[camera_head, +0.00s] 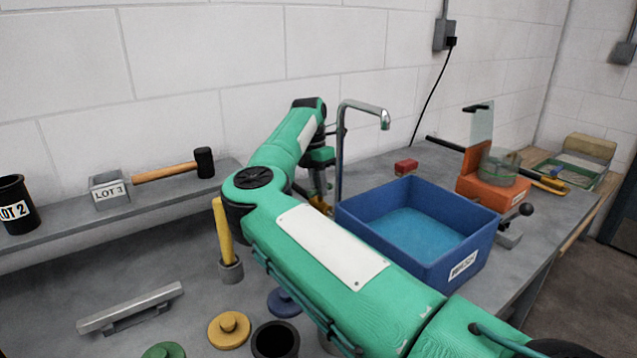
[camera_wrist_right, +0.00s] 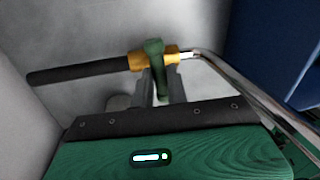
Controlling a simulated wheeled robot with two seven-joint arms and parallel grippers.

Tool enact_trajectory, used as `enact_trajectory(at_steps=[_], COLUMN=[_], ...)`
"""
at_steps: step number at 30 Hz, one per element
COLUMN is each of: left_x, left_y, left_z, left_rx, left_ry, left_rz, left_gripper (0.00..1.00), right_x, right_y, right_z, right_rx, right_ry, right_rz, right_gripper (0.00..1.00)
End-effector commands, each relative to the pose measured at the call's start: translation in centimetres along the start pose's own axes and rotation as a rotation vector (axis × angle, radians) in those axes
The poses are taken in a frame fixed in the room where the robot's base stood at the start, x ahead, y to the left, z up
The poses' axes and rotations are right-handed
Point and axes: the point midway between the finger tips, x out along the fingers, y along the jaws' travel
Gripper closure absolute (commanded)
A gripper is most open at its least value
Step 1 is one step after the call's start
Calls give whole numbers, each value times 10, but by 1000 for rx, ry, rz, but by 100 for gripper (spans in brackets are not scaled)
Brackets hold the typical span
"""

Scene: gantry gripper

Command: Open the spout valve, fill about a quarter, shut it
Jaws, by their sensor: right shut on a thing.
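The metal spout (camera_head: 345,150) rises behind the blue basin (camera_head: 465,262) and bends over it. No stream shows below its tip. A lighter blue, flat surface, looking like water, lies low inside the basin. In the right wrist view, the brass valve (camera_wrist_right: 135,60) sits between a black pipe and the metal spout pipe (camera_wrist_right: 225,75). Its green lever (camera_wrist_right: 153,48) stands across the pipe line. My right gripper (camera_wrist_right: 161,82) is shut on the lever; in the head view the gripper (camera_head: 318,190) is partly hidden by my arm. My left gripper is out of view.
An orange block (camera_head: 490,192) with a clear round container stands right of the basin. A small red block (camera_head: 406,167) lies behind it. A mallet (camera_head: 170,172) and grey bin (camera_head: 108,190) sit on the left shelf. A yellow-handled tool (camera_head: 223,230) stands upright near my elbow.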

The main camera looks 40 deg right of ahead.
Motion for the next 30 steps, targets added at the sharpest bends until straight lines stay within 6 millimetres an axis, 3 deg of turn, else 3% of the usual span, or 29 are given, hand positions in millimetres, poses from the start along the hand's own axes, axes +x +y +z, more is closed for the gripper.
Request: enact_trajectory(at_steps=[9, 24, 25, 27, 30], left_x=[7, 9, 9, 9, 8], left_y=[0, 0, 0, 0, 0], left_z=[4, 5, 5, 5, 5], left_rx=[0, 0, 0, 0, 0], left_ry=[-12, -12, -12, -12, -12], left_rz=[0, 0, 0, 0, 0], left_gripper=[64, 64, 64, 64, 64], right_x=[-1, 0, 0, 0, 0], right_y=[0, 0, 0, 0, 0], right_z=[1, 1, 1, 1, 1], right_rx=[102, 118, 118, 117, 117], right_ry=[19, 23, 23, 23, 23], right_rz=[2, 1, 1, 1, 1], right_gripper=[100, 100, 79, 65, 64])
